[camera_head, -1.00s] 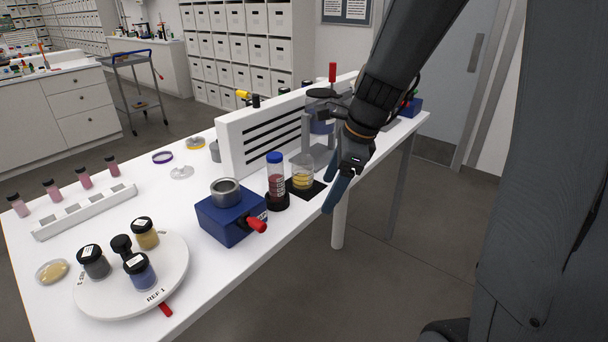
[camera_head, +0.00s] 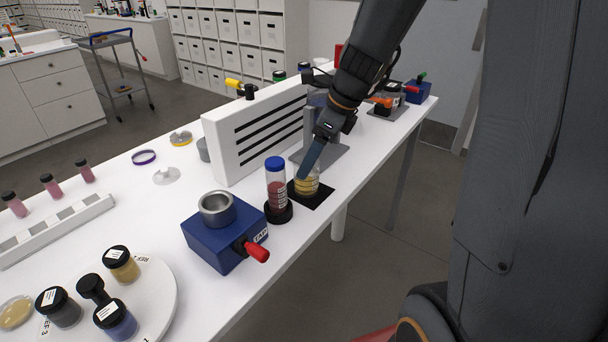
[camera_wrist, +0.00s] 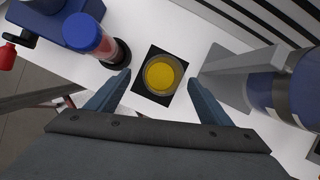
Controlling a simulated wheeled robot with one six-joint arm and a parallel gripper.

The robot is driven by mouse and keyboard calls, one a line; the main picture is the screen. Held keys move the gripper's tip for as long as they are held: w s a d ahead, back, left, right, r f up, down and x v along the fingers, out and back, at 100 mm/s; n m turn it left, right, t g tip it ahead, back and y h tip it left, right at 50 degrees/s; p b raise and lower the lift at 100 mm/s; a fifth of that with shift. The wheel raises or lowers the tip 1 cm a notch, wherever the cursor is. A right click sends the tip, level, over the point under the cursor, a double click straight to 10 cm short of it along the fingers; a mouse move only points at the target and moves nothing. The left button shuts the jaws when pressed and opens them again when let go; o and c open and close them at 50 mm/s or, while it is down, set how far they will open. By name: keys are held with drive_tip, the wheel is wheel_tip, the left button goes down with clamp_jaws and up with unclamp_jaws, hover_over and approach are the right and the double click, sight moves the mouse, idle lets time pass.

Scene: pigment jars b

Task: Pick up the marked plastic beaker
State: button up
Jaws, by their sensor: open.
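The beaker (camera_head: 309,186) is a clear cup with yellow contents and markings on its side. It stands on a black square mat (camera_head: 318,199) near the table's front edge. In the wrist view the beaker (camera_wrist: 162,74) is seen from above as a round yellow disc, just beyond and between the fingertips. My gripper (camera_wrist: 157,80) is open, with one blue finger to each side, and nothing is held. In the head view my gripper (camera_head: 305,174) is at the beaker, and a finger hides part of it.
A blue-capped tube (camera_head: 276,185) in a black holder stands close left of the beaker. A blue TAP block (camera_head: 225,232) with a red handle is further left. A grey stand (camera_head: 322,157) is close behind. A white slotted panel (camera_head: 255,130) rises behind.

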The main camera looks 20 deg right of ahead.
drive_tip(key=shift+w+f, duration=0.15)
drive_tip(key=shift+f, duration=0.7)
drive_tip(key=shift+d+p+x, duration=0.15)
drive_tip(key=shift+p+x, duration=0.05)
drive_tip(key=shift+x, duration=0.95)
drive_tip(key=shift+d+p+x, duration=0.1)
drive_tip(key=shift+p+x, duration=0.05)
drive_tip(key=shift+x, duration=1)
drive_tip(key=shift+f, duration=0.1)
drive_tip(key=c, duration=1.1)
